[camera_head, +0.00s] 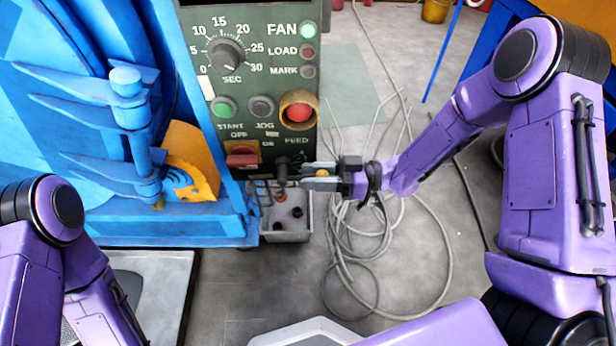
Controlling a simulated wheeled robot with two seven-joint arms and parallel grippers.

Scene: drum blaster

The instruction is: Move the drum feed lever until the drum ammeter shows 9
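The green control panel (262,84) stands at the upper middle, in front of the blue machine. Under its FEED label is a dark lever with a rounded knob (282,162). My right gripper (291,176) reaches in from the right, with its fingertips at the lever just below the knob. The fingers overlap the lever, and I cannot tell whether they are closed on it. No ammeter dial can be made out in this view. My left arm shows at the lower left, but its gripper is out of view.
The panel also has a timer dial (227,55), a red button (298,112) and a red OFF/ON switch (242,156). A grey bin (287,236) stands below the lever. Coiled cables (345,268) lie on the floor to the right. A blue hinge (130,115) is at left.

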